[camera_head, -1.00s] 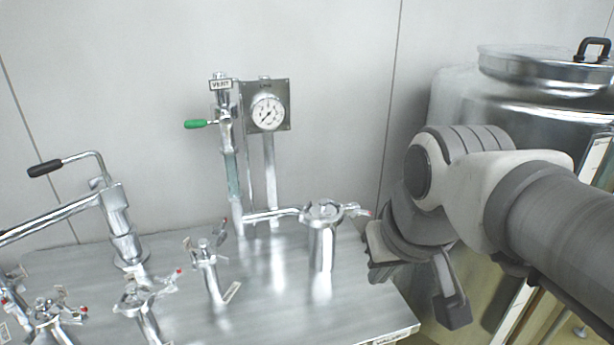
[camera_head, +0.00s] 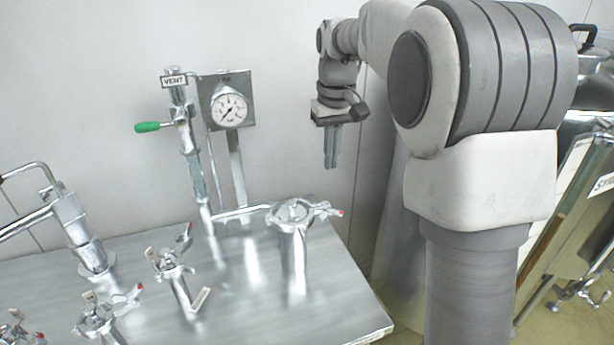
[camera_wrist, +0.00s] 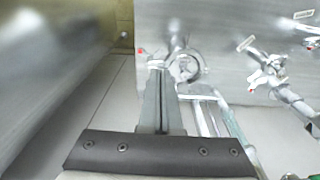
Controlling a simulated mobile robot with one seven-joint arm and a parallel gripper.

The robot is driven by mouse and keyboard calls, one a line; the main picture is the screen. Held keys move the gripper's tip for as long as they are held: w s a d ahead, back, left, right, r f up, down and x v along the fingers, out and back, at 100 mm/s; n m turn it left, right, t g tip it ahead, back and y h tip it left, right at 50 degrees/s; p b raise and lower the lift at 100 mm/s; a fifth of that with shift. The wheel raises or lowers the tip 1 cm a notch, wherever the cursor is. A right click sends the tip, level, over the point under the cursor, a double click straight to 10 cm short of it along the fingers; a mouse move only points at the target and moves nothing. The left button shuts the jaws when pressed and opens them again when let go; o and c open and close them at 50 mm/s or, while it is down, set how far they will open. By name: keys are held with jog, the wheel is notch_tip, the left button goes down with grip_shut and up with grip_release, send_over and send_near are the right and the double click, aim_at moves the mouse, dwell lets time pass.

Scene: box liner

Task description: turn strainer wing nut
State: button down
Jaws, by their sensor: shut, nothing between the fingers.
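A steel upright housing (camera_head: 296,250) with a round clamped top stands near the right end of the steel table. My gripper (camera_head: 332,164) hangs above and a little behind this housing, fingers pointing down, shut and empty. In the wrist view my shut fingers (camera_wrist: 157,72) point toward the clamp ring (camera_wrist: 185,68), with the red tip (camera_wrist: 141,51) to its left. The fingers appear apart from the housing.
Smaller clamped fittings with red-tipped wing nuts (camera_head: 175,262) (camera_head: 105,312) stand on the table (camera_head: 240,315). A vent pipe with a green handle (camera_head: 150,127) and a pressure gauge (camera_head: 229,107) rise behind. A black-handled tank lid is at the far right. The air right of the housing is clear.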

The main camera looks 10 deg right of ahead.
aim_at(324, 217)
jog(key=shift+g, duration=0.3)
jog(key=w+f, duration=0.1)
jog(key=f, duration=0.4)
jog(key=w+f, duration=0.1)
jog(key=f, duration=0.4)
jog(key=w+f, duration=0.1)
jog(key=f, duration=0.5)
jog(key=shift+w, duration=0.2)
jog(key=shift+s+a+f+h+b, duration=0.1)
jog(key=shift+a+f+h+b, duration=0.15)
jog(key=shift+h, duration=0.3)
jog(key=shift+s+a+f+h+b, duration=0.1)
jog(key=shift+a+f+h+b, duration=0.1)
jog(key=shift+h, duration=0.35)
jog(key=shift+a+f+t+h+b, duration=0.1)
jog(key=shift+f+t+h+b, duration=0.1)
jog(key=shift+h+b, duration=0.3)
jog(key=shift+a+f+t+h+b, duration=0.1)
jog(key=shift+t+h+b, duration=0.1)
jog(key=shift+h, duration=0.5)
jog(key=shift+r, duration=0.1)
jog(key=shift+d+r, duration=0.1)
